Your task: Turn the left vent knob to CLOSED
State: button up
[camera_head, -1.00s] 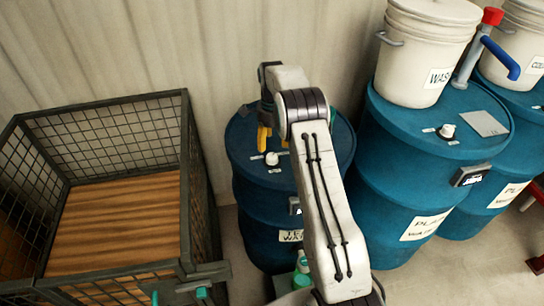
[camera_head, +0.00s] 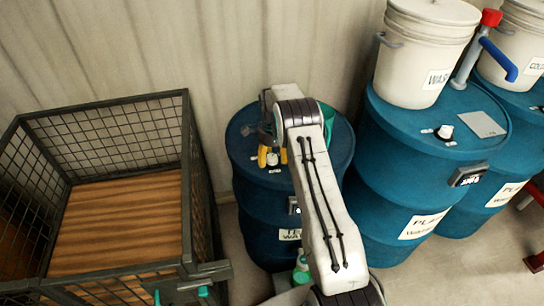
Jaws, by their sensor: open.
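The left vent knob (camera_head: 272,159) is a small white knob on top of the leftmost blue drum (camera_head: 247,178). A small label lies just in front of it, too small to read. My gripper (camera_head: 272,156) has yellow fingertips and is over the drum top. The fingers are open, one on each side of the knob. I cannot tell whether they touch it. My arm hides the right part of this drum and part of its front label.
A wire-mesh crate (camera_head: 188,190) with a wooden floor stands at the left. Another blue drum (camera_head: 400,170) at the right carries a white bucket (camera_head: 425,60), a similar knob (camera_head: 445,132) and a grey plate (camera_head: 482,124). A green bottle (camera_head: 301,270) stands low in front. A corrugated wall is behind.

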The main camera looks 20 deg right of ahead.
jog(key=c, duration=1.2)
jog(key=shift+f+b, duration=0.15)
jog(key=shift+b, duration=0.2)
jog(key=shift+f+n+b, duration=0.1)
jog(key=shift+n+b, duration=0.8)
jog(key=shift+n, duration=0.3)
jog(key=n+b, duration=0.2)
jog(key=n, duration=0.3)
jog(key=n+b, duration=0.1)
jog(key=n, duration=0.4)
jog(key=shift+s+n, duration=0.1)
jog(key=shift+n, duration=0.3)
jog(key=shift+n+b, duration=0.35)
jog(key=shift+n, duration=1.95)
